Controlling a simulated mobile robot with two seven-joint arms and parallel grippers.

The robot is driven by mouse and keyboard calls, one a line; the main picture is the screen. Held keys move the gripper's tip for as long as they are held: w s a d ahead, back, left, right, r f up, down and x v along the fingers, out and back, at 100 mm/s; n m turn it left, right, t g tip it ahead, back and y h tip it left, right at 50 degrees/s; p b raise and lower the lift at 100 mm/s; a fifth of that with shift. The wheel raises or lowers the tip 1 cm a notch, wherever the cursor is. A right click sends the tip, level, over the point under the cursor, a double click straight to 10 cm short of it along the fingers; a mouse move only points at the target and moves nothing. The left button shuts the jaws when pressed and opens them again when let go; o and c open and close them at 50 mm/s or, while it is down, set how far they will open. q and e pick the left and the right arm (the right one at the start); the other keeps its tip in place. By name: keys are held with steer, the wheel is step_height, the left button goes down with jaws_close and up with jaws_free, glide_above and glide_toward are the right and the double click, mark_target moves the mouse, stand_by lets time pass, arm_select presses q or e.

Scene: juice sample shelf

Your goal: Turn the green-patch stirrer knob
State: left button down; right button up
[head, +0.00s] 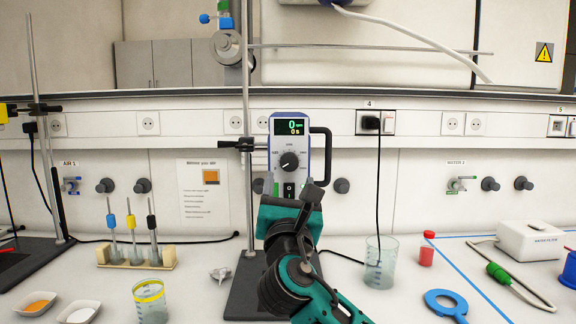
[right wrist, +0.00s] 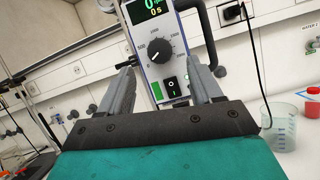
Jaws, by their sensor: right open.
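The stirrer (head: 289,140) is a grey-blue control box clamped to an upright rod, its display showing zeros. Its round black knob (head: 289,161) has a white pointer line and sits on a dial below the display. In the right wrist view the knob (right wrist: 160,57) lies between the fingers, with the pointer toward lower left. A small green patch (right wrist: 157,92) shows on the lower front, left of the black switch (right wrist: 174,88). My right gripper (head: 296,190) is open and empty, just below and in front of the knob; its fingers (right wrist: 161,68) do not visibly touch it. My left gripper is out of view.
A black handle (head: 325,155) juts from the stirrer's right side. A tube rack (head: 136,258) and yellow-rimmed beaker (head: 150,300) stand left.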

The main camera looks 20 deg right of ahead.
mark_target(289, 164)
steer(key=x, duration=0.6)
steer(key=shift+w, duration=0.15)
steer(key=c, duration=1.1)
